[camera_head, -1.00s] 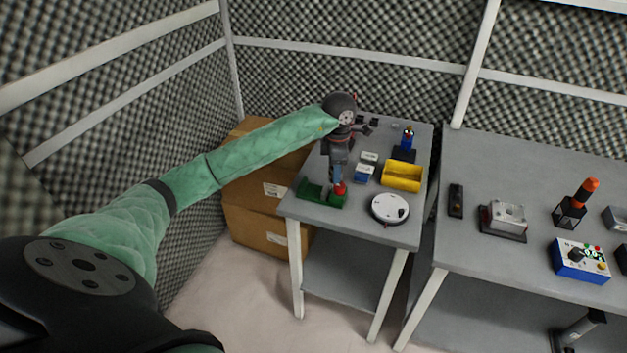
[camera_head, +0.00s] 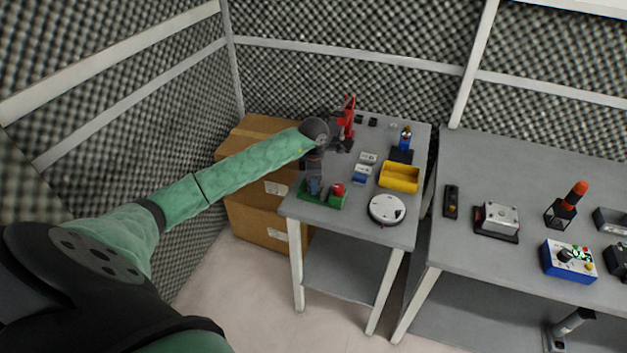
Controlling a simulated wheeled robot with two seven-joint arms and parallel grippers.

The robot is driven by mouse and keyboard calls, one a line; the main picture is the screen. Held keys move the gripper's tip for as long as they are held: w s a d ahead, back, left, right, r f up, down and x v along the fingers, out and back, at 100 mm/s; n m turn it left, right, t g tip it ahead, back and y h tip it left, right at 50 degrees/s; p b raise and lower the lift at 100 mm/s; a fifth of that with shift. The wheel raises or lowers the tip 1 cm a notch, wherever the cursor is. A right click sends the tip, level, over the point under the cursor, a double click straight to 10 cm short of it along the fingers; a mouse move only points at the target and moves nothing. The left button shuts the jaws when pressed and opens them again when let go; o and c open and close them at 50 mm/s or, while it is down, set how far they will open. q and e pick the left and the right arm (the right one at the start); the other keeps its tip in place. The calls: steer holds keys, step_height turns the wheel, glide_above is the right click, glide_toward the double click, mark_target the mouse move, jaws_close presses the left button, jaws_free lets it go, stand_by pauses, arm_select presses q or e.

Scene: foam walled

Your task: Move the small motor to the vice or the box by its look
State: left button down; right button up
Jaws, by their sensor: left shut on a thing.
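My left gripper (camera_head: 314,188) points down at the left part of a green base (camera_head: 334,201) on the left table. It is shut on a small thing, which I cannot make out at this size. I cannot tell whether that thing touches the base. A red knob or button (camera_head: 338,188) stands on the base just right of the gripper. A yellow open box (camera_head: 399,177) lies further right. A red upright device (camera_head: 347,118) stands behind my left wrist; I cannot tell whether it is the vice. My right gripper is out of view.
Small blue-and-white boxes (camera_head: 361,175), a round white device (camera_head: 386,210) and a blue device on a black base (camera_head: 405,139) share the left table. Cardboard boxes (camera_head: 258,205) stand left of it. The right table (camera_head: 470,170) holds several devices, beyond a narrow gap.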

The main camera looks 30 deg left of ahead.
arm_select(q)
steer(key=shift+f, duration=0.3)
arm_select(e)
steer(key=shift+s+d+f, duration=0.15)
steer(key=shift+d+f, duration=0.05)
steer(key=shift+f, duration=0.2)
arm_select(q)
steer(key=shift+f, duration=0.1)
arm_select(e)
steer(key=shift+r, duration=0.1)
arm_select(q)
steer(key=c, duration=0.9)
jaws_free()
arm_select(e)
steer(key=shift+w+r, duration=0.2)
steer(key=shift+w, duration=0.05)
